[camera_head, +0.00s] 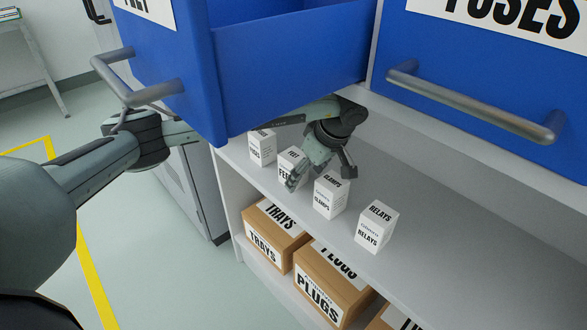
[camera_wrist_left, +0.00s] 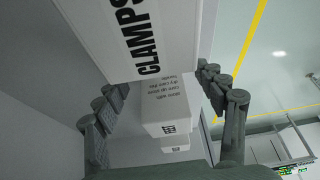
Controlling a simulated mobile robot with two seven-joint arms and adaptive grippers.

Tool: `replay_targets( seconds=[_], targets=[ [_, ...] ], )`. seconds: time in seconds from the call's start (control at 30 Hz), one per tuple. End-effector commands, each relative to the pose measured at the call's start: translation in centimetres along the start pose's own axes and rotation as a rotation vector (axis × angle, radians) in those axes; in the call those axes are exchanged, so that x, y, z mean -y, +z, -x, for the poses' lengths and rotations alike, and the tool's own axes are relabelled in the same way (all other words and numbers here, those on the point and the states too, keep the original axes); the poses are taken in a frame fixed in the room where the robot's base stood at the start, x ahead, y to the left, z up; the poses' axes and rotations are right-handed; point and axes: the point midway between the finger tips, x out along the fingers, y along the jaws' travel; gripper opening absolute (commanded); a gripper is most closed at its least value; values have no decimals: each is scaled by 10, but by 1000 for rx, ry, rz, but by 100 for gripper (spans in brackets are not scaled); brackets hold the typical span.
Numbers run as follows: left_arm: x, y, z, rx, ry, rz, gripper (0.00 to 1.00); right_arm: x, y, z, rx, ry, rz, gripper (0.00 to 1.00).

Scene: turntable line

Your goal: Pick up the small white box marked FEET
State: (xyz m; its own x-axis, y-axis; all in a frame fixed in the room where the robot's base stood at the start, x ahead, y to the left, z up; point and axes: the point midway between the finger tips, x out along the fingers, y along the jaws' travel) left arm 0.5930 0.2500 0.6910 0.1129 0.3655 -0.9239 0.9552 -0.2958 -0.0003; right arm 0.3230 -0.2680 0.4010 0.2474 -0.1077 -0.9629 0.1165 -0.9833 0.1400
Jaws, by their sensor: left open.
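The small white FEET box (camera_head: 286,163) stands on the grey shelf in the head view, second from the far end of a row of white boxes, partly covered by a finger. My left gripper (camera_head: 318,178) is open and empty, reaching under the blue drawer with its fingers near the FEET and CLAMPS boxes. The CLAMPS box (camera_head: 331,197) stands beside the FEET box. My right gripper is out of view.
The FUSES box (camera_head: 262,148) and RELAYS box (camera_head: 376,228) are at the row's ends. The pulled-out blue drawer (camera_head: 285,75) hangs above the shelf (camera_head: 450,235). Brown TRAYS (camera_head: 265,243) and PLUGS (camera_head: 325,288) boxes sit below. The shelf right of RELAYS is clear.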

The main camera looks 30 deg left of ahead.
Motion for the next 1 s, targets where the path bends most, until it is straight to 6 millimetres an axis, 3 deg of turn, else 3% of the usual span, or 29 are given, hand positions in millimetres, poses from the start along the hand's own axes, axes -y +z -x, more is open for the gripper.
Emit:
replay_targets(
  seconds=[0.17, 0.43, 0.6, 0.83, 1.0],
  targets=[
    [0, -12, -6, 0, -1, 2, 71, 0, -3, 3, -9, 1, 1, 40],
    [1, -52, -24, -1, -2, 3, 71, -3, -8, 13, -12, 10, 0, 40],
    [0, -49, -33, 0, 1, 0, 71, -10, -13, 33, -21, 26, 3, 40],
    [0, -49, -32, 0, 1, 0, 71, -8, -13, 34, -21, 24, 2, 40],
    [0, -49, -32, 0, 0, 0, 50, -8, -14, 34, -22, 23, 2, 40]
  ],
)
